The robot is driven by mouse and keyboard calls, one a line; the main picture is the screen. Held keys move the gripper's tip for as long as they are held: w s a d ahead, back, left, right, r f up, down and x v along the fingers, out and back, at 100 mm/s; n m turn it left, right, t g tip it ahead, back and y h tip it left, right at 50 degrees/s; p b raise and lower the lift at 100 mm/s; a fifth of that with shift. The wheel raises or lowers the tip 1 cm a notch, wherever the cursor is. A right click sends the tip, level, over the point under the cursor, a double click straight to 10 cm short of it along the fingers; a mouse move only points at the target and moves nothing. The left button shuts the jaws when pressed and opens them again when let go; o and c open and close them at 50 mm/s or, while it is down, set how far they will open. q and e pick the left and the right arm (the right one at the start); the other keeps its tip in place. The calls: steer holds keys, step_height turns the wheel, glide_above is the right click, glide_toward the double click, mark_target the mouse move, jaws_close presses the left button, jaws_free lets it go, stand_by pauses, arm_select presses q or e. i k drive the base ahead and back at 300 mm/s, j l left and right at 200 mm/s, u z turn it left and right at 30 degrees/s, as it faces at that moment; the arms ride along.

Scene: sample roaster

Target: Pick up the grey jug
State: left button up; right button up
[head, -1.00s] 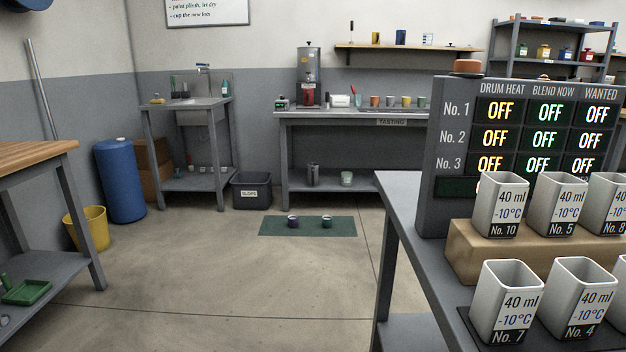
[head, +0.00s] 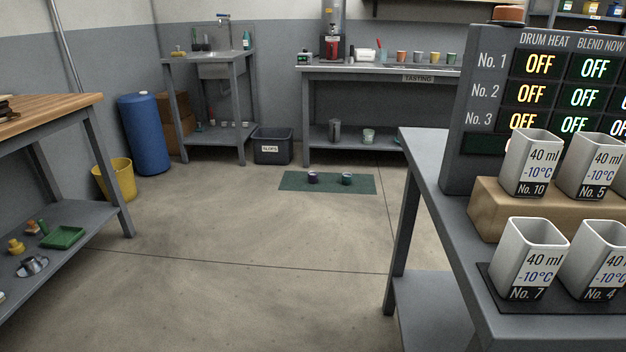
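A tall grey vessel (head: 334,130), which may be the grey jug, stands upright on the lower shelf of the tasting table at the back. It is small in the head view, and I cannot make out a handle or spout. A shorter pale vessel (head: 368,136) stands to its right on the same shelf. Neither of my grippers is in view.
A green mat (head: 327,188) with two small cups lies on the floor before the tasting table (head: 302,110). A dark slops bin (head: 272,146) stands left of it. A grey bench (head: 425,160) with white containers fills the right. Open floor lies between.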

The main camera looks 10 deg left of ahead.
mark_target(335, 124)
steer(key=i+j+u, duration=0.35)
steer(key=i+j, duration=0.4)
steer(key=i, duration=0.3)
steer(key=i+j, duration=0.2)
steer(key=i, duration=0.3)
steer(key=i+j, duration=0.2)
steer(key=i, duration=0.3)
steer(key=i+z, duration=0.2)
steer(key=i, duration=0.35)
steer(key=i+z, duration=0.15)
steer(key=i, duration=0.4)
steer(key=i+j+z, duration=0.2)
steer(key=i, duration=0.3)
steer(key=i+z, duration=0.2)
steer(key=i, duration=0.35)
steer(key=i+l+z, duration=0.1)
steer(key=i+z, duration=0.65)
steer(key=i+j+z, duration=0.1)
steer(key=i+z, duration=0.3)
steer(key=i+l+u, duration=0.1)
steer(key=i+u, duration=0.15)
steer(key=i, duration=0.2)
steer(key=i+l+u, duration=0.25)
steer(key=i, duration=0.2)
steer(key=j, duration=0.1)
